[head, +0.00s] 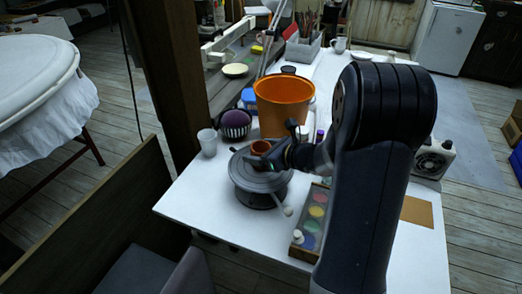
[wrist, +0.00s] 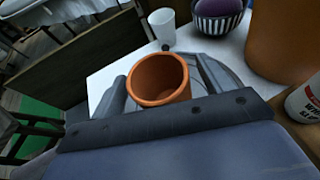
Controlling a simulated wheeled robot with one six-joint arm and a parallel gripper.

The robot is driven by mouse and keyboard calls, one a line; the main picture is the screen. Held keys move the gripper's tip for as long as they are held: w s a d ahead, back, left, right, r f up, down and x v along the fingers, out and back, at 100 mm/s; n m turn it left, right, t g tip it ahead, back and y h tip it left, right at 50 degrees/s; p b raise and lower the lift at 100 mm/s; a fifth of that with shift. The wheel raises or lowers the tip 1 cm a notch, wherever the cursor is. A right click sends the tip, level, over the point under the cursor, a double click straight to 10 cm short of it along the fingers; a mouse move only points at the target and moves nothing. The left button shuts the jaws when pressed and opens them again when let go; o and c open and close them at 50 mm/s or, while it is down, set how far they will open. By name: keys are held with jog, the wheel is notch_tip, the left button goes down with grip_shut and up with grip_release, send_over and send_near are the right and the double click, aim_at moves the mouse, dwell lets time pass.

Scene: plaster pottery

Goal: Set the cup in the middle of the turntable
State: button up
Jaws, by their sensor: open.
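The terracotta cup (head: 260,147) stands upright on the round grey turntable (head: 245,178), towards its far side in the head view. In the wrist view the cup (wrist: 158,98) shows its open, empty mouth between my two fingers. My gripper (wrist: 161,72) is open, with one finger on each side of the cup; I cannot tell whether either finger touches it. In the head view my gripper (head: 268,160) reaches in from the right, low over the turntable, and its fingers are partly hidden. Part of the turntable (wrist: 228,82) shows behind the fingers in the wrist view.
A large orange pot (head: 283,100) stands close behind the turntable. A white cup (head: 207,142) and a striped bowl with a purple ball (head: 236,123) stand to the left. A paint tray (head: 313,222) lies at the right front. The table's left front corner (head: 190,200) is clear.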

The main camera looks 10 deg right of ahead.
jog(key=v, duration=1.2)
jog(key=shift+r, duration=0.1)
jog(key=shift+c, duration=0.5)
